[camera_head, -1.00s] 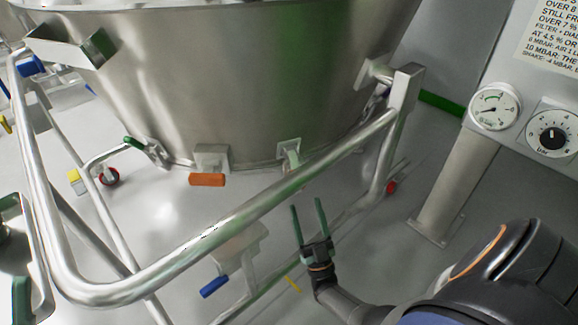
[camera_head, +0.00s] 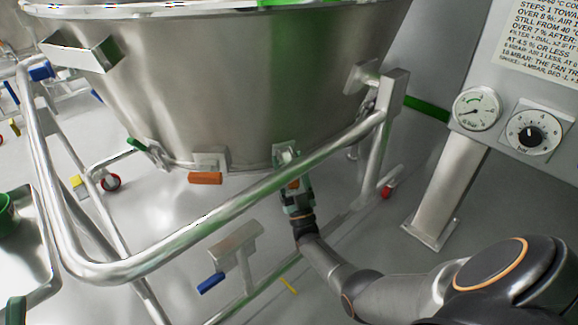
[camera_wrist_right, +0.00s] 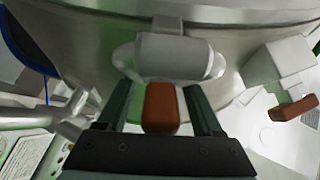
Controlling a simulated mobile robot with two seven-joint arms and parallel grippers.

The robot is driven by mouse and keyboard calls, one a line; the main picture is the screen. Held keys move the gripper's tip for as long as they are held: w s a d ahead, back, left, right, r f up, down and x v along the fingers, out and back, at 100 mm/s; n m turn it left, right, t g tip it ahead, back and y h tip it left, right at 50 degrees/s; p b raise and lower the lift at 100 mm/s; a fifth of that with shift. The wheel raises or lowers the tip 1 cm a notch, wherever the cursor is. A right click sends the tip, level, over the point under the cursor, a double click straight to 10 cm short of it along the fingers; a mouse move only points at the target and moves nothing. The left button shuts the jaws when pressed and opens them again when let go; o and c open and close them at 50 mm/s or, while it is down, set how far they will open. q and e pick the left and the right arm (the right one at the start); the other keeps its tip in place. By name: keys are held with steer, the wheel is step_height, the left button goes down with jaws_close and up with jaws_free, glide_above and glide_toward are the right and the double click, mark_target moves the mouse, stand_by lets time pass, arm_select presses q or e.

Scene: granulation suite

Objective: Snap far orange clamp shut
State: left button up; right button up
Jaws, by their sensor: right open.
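Two orange clamp handles show at the lower rim of the steel bowl. One orange clamp (camera_head: 205,178) hangs below its bracket left of my right gripper and also shows at the right of the right wrist view (camera_wrist_right: 295,108). The other orange clamp (camera_wrist_right: 161,108) lies between the open fingers of my right gripper (camera_wrist_right: 160,90), below a pale cylindrical bracket part. In the head view my right gripper (camera_head: 297,197) is up at that clamp's bracket (camera_head: 286,155) and mostly hides its handle. Contact between fingers and handle cannot be told. My left gripper is not in view.
The steel bowl (camera_head: 230,80) fills the upper middle. A tubular frame rail (camera_head: 240,205) runs in front of it, close to my right gripper. A blue-handled pedal (camera_head: 211,283) is low in front. A gauge panel (camera_head: 520,95) stands at the right. Open floor lies between.

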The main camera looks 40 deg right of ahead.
steer(key=shift+c, duration=0.4)
jaws_close()
stand_by(1.0)
